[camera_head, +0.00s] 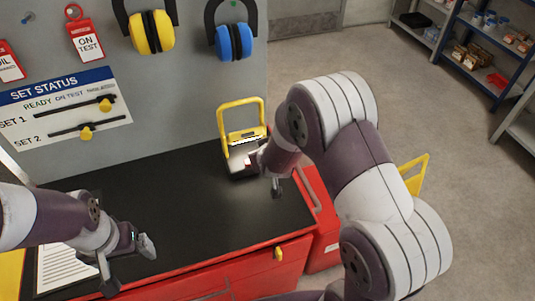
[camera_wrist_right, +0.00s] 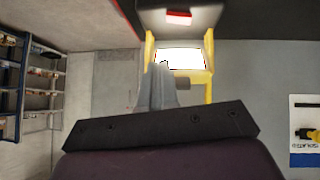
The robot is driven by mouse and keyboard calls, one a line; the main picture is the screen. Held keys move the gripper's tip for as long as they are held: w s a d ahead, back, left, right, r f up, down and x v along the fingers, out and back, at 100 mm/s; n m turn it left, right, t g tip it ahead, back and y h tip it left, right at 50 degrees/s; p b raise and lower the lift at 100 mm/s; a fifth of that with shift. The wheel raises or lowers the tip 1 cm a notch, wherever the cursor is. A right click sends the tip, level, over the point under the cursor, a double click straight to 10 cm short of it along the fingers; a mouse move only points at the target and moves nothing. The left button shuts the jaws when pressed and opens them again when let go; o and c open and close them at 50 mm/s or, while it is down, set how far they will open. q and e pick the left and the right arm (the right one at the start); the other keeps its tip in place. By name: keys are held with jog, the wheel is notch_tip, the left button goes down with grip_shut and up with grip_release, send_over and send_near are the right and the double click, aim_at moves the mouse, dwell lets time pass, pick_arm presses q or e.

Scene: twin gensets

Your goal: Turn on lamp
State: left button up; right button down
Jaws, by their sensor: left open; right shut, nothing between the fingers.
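The lamp (camera_head: 246,134) is a work light with a yellow frame on a dark base, standing at the back right of the black worktop. Its panel is bright white in both views. In the right wrist view the lamp (camera_wrist_right: 208,84) appears upside down, with a red switch (camera_wrist_right: 178,17) on its dark base. My right gripper (camera_wrist_right: 160,88) is shut and empty, close in front of the lamp and overlapping its frame; I cannot tell whether it touches. In the head view my right arm partly hides the lamp's lower right. My left gripper (camera_head: 127,266) is open and empty over the worktop's front left.
The black worktop (camera_head: 175,200) is clear in the middle. A printed sheet (camera_head: 62,268) lies at front left. Yellow and blue ear defenders (camera_head: 234,42), tags and a status board (camera_head: 70,110) are on the grey panel behind. Shelves (camera_head: 485,50) stand far right.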

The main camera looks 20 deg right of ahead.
jog(key=v, duration=0.2)
jog(key=shift+s+d+r, duration=0.2)
jog(key=shift+d+r, duration=0.05)
dwell(0.3)
jog(key=s+r+g, duration=0.2)
jog(key=s+g, duration=0.2)
jog(key=s, duration=0.6)
jog(key=s+r+g+y, duration=0.1)
jog(key=s+g, duration=0.3)
jog(key=s, duration=0.6)
jog(key=shift+d+r+m, duration=0.25)
jog(key=shift+r+m, duration=0.1)
jog(key=shift+m, duration=0.05)
